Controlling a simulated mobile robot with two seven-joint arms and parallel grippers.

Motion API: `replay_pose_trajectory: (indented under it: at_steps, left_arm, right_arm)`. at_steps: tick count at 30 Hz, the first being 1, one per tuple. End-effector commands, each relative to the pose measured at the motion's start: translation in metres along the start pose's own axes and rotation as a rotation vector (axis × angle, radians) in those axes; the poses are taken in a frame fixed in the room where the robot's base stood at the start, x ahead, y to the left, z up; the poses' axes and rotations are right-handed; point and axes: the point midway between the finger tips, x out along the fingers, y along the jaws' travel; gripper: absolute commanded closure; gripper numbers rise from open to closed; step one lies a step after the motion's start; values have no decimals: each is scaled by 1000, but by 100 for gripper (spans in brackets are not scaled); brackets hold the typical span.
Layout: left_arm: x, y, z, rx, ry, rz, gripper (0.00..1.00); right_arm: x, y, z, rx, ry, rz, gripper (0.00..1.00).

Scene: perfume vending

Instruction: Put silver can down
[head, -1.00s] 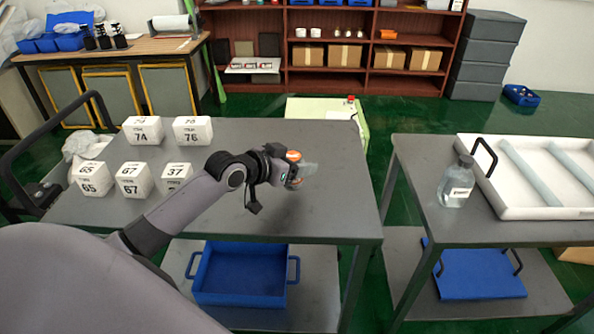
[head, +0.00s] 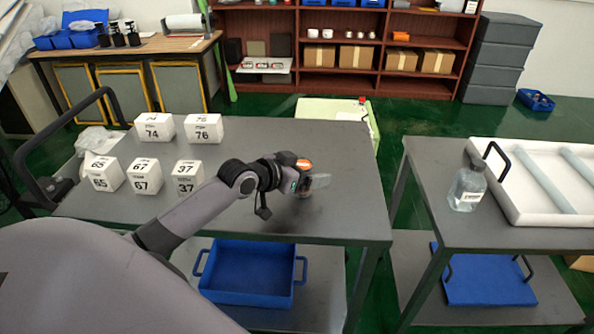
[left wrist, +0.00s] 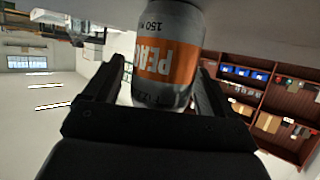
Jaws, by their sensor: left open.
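The silver can (left wrist: 166,60) has an orange label band and sits between the two fingers of my left gripper in the left wrist view. The can's one end is cut off by the top edge of that view, so its contact with the table cannot be seen. My left gripper (left wrist: 158,92) is open, with a finger on each side of the can. In the head view my left gripper (head: 318,181) is low over the right part of the grey table (head: 260,215); the can cannot be clearly made out there. My right gripper is not in view.
White numbered blocks (head: 144,176) stand in two rows on the table's left. A blue tray (head: 250,275) is on its lower shelf. A second grey table (head: 440,215) at the right holds a clear bottle (head: 467,190) and a white tray (head: 545,222). The first table's front right is free.

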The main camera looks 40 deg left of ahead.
Motion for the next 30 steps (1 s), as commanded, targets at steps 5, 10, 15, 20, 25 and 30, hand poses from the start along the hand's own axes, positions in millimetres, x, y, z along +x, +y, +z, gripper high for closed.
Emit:
replay_pose_trajectory:
  at_steps: [5, 10, 15, 20, 25, 30]
  left_arm:
    - [-17, -1, 1, 2, -2, -1, 15]
    - [-44, -1, 1, 1, -3, -1, 15]
    - [-69, 0, 1, 1, -3, 0, 15]
    - [-91, 0, 1, 1, -3, 1, 15]
    - [-107, 0, 1, 1, -2, -1, 15]
    - [-117, 0, 0, -1, 0, 0, 15]
  right_arm:
    - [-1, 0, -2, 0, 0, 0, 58]
    - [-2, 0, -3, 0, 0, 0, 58]
    - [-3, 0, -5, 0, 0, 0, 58]
    - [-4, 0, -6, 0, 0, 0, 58]
    - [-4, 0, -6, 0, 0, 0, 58]
    - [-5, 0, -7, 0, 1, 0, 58]
